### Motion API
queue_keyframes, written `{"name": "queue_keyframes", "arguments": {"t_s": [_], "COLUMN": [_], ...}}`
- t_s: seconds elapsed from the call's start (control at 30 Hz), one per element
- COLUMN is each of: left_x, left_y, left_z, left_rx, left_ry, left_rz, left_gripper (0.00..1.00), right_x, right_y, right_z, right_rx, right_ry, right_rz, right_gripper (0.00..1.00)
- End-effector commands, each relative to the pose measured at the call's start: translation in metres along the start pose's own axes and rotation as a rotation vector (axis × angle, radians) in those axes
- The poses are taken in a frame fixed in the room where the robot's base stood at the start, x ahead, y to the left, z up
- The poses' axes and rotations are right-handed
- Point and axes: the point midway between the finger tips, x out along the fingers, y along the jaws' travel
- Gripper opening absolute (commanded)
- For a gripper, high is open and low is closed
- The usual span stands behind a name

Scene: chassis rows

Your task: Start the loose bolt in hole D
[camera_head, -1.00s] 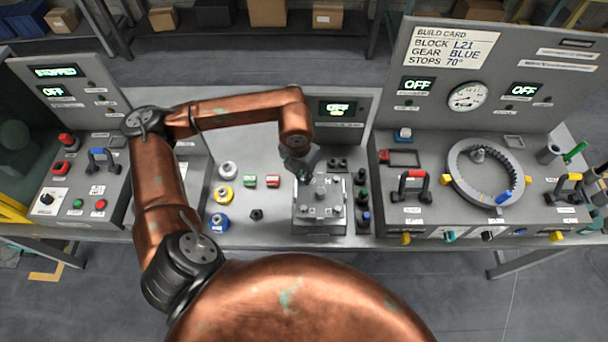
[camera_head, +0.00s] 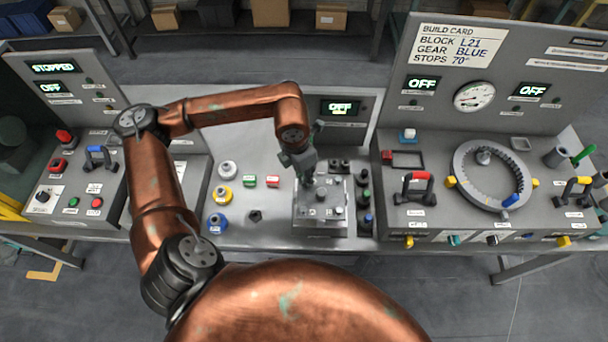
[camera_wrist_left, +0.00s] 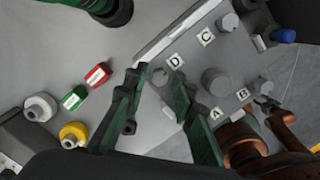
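The grey block (camera_head: 322,222) stands on the bench, with labels D (camera_wrist_left: 175,61), C (camera_wrist_left: 206,37), B (camera_wrist_left: 242,94) and A (camera_wrist_left: 215,114) on top in the left wrist view. Grey bolt heads stand at C (camera_wrist_left: 229,22) and B (camera_wrist_left: 262,86). A thick round post (camera_wrist_left: 215,81) stands in the middle. My left gripper (camera_head: 307,182) is over the block's far left corner. In the left wrist view its fingers (camera_wrist_left: 158,76) are apart, either side of a small grey round part at D, with gaps. I cannot tell whether that is the loose bolt or the hole. My right gripper is not in view.
A dark hex piece (camera_head: 255,216) lies left of the block. White (camera_head: 228,169), yellow (camera_head: 223,194) and blue (camera_head: 217,223) knobs stand farther left. Dark capped pieces (camera_head: 365,201) line the block's right side. A ring fixture (camera_head: 462,165) and handles are on the right console.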

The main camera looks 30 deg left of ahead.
Motion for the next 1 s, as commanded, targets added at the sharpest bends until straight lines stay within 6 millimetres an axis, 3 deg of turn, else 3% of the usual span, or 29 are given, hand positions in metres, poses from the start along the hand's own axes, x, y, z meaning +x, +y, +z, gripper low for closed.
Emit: {"name": "queue_keyframes", "arguments": {"t_s": [0.1,0.47,1.0], "left_x": [0.0,-0.006,-0.103], "left_y": [0.0,0.001,0.0], "left_z": [0.0,0.001,0.001], "left_rx": [0.0,-0.001,-0.001], "left_ry": [0.0,-0.002,-0.003], "left_rz": [0.0,0.002,0.002], "left_gripper": [0.34,0.34,0.34], "right_x": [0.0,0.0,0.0], "right_y": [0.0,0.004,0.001], "right_z": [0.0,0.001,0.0], "right_rx": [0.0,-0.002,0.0], "right_ry": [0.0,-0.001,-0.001], "right_rz": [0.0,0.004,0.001], "right_gripper": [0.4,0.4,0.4]}}
